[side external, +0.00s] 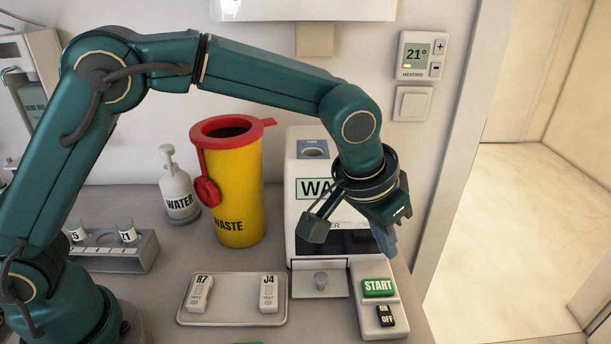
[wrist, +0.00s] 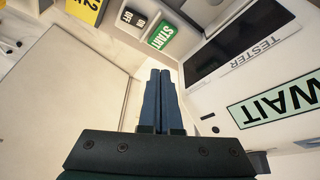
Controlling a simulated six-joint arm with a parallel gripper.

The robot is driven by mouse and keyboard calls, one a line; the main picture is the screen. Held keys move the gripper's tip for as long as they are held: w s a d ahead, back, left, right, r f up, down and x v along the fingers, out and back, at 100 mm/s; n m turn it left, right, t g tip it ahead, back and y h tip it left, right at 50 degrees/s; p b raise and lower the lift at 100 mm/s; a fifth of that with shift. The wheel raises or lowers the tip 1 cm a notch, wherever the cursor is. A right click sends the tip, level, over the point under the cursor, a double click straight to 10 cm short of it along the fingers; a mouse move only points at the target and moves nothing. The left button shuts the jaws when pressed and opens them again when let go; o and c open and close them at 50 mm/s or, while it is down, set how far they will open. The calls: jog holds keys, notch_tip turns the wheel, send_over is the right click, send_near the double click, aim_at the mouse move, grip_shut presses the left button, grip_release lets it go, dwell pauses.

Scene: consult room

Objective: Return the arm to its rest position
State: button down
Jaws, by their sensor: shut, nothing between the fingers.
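My gripper (side external: 388,238) is raised in front of the white tester (side external: 300,220), above the panel with the green START button (side external: 378,287). Its fingers point down and are shut with nothing between them. In the wrist view my gripper (wrist: 160,75) shows its two blue fingers side by side, touching. The tester (wrist: 215,100) there carries a green label reading WAIT and a dark screen. My arm bends up and over from the left, and it partly hides the tester and its label in the side view.
A yellow waste bin (side external: 233,190) with a red rim and a WATER bottle (side external: 178,190) stand behind. A tray (side external: 232,312) holds cassettes R7 (side external: 199,294) and J4 (side external: 269,294). A tube rack (side external: 110,252) is at left. An ON/OFF switch (side external: 386,316) sits below START. The air above the tray is clear.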

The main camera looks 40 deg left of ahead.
jog(key=s+a+r+n+t, duration=0.1)
jog(key=s+a+r, duration=0.1)
jog(key=a+r, duration=0.4)
jog(key=s+a+r+n+t, duration=0.2)
jog(key=s+a+r, duration=0.1)
jog(key=a+r, duration=0.3)
jog(key=s+a+f+g, duration=0.1)
jog(key=s+a+f, duration=0.1)
jog(key=s, duration=0.5)
jog(key=s+a+f+y, duration=0.1)
jog(key=s+a+f, duration=0.2)
jog(key=s, duration=0.4)
jog(key=shift+s+a+f+g, duration=0.2)
jog(key=shift+s+f+g, duration=0.2)
jog(key=shift+f, duration=0.5)
jog(key=shift+w, duration=0.1)
dwell(0.4)
